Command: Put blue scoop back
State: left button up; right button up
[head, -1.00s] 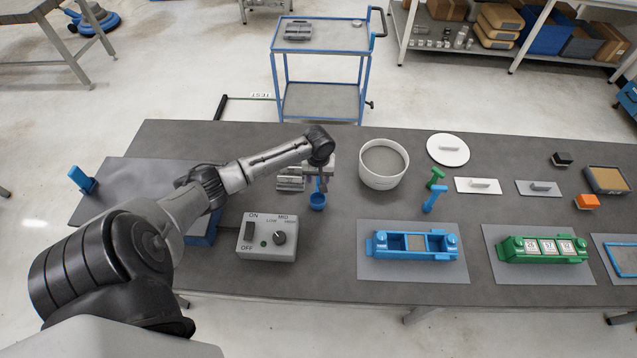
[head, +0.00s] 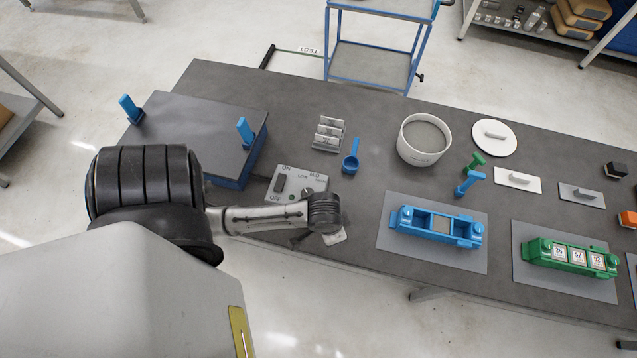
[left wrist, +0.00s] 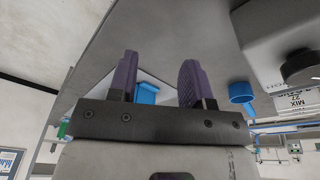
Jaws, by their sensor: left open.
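The blue scoop (head: 351,158) is on the dark table, just right of a small silver rack (head: 328,133). Its handle points away and its round bowl is toward me; I cannot tell whether it touches the rack. My left gripper is mostly hidden behind my wrist in the head view, low at the table's front edge, nearer me than the scoop and apart from it. In the left wrist view the left gripper (left wrist: 157,75) is open, with two purple fingers and nothing gripped. A blue scoop-like shape (left wrist: 241,93) shows to their right. My right gripper is out of view.
A control box (head: 297,186) with switch and knob sits between my wrist and the scoop. A raised platform with blue handles (head: 244,132) is left. A white bowl (head: 424,139), blue caddy (head: 437,226) and green caddy (head: 570,256) are right.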

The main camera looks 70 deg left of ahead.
pick_arm(q)
jog(key=s+d+r+m+t, duration=0.1)
jog(key=s+d+r+m, duration=0.1)
jog(key=s+d+r, duration=0.2)
jog(key=shift+s+r, duration=0.7)
jog(key=shift+s, duration=0.2)
